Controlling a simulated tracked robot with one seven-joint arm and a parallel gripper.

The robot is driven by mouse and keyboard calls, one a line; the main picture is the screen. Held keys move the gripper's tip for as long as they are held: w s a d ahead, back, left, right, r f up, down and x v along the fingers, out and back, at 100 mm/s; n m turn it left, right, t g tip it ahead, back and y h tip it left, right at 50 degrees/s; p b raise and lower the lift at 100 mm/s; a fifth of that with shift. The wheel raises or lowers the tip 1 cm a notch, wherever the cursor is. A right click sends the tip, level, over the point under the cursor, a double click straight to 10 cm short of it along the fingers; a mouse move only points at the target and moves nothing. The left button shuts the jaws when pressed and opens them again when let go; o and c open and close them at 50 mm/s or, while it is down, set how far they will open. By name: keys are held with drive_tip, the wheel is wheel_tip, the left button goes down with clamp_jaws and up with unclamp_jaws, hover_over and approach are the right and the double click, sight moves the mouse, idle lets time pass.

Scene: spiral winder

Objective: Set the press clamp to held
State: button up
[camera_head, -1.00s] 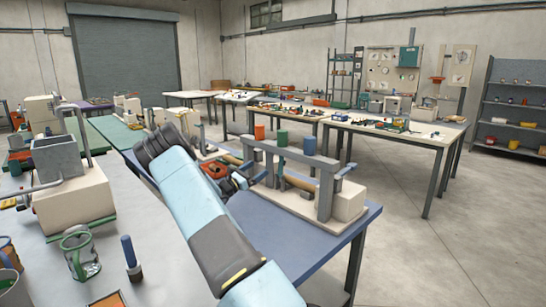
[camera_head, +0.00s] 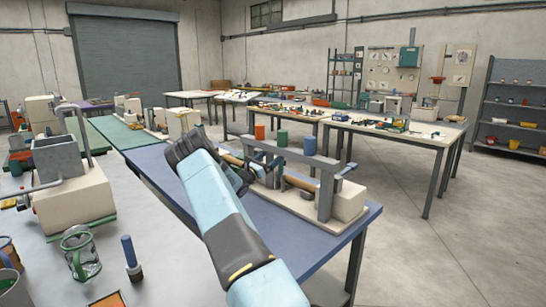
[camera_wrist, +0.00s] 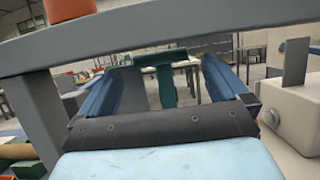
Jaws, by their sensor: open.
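The spiral winder (camera_head: 327,190) stands on a blue table, with a grey frame, wooden rollers and a pale block at its right end. My gripper (camera_head: 243,180) is at the winder's left front, partly hidden by my arm. In the wrist view my gripper (camera_wrist: 165,75) is open, its two blue fingers apart. A teal T-shaped piece (camera_wrist: 166,85) shows between the fingers, beyond them; I cannot tell whether it is the press clamp. I see no contact with it. The winder's grey bar (camera_wrist: 200,25) crosses above the fingers.
An orange cylinder (camera_head: 260,132) and a green cylinder (camera_head: 283,138) stand at the frame's top. The pale block (camera_wrist: 295,115) with a round knob is close on the right in the wrist view. The blue table's front edge (camera_head: 345,235) is clear.

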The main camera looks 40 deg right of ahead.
drive_tip(key=shift+x, duration=1.5)
drive_tip(key=shift+c, duration=0.5)
drive_tip(key=shift+w+a, duration=0.1)
drive_tip(key=c, duration=1.4)
